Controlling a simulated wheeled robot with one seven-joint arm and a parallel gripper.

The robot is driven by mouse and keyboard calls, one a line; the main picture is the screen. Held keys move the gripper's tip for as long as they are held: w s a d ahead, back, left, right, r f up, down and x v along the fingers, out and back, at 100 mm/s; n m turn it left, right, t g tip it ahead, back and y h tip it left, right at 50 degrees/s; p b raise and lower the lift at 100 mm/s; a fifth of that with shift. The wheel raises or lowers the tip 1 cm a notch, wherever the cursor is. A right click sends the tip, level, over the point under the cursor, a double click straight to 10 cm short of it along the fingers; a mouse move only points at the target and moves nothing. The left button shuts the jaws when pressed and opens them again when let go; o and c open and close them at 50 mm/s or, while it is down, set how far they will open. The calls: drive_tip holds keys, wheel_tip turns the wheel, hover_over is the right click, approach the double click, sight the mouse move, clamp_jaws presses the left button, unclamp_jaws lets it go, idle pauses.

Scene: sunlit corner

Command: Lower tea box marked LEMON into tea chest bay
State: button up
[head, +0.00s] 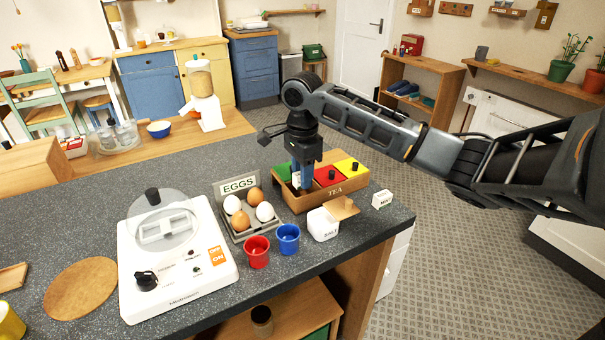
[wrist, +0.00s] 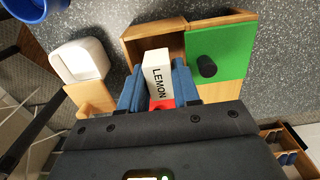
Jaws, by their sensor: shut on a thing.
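My gripper (head: 302,180) points down over the wooden tea chest (head: 336,194), its blue fingers shut on the sides of a white tea box marked LEMON (wrist: 157,72). In the wrist view the tea chest (wrist: 250,16) shows an open brown bay (wrist: 147,46) beside a green lid (wrist: 212,52) with a black knob. The box overlaps the bay's near part; I cannot tell whether its lower end is inside. A bit of red shows below the box. The head view shows the green, red (head: 325,178) and yellow (head: 348,166) lids.
A white salt box (head: 322,225) with a wooden flap stands close in front of the chest, a MINT box (head: 382,199) to its right. An egg tray (head: 241,228), blue cup (head: 288,239) and red cup (head: 257,252) stand left. The counter's right edge is near.

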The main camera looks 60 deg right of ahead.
drive_tip(key=shift+f+b, duration=0.75)
drive_tip(key=shift+f, duration=1.65)
idle(1.2)
drive_tip(key=o, duration=1)
drive_tip(key=shift+o, duration=0.4)
drive_tip(key=shift+r, duration=0.35)
wheel_tip(320, 180, up, 7)
drive_tip(key=shift+r, duration=0.1)
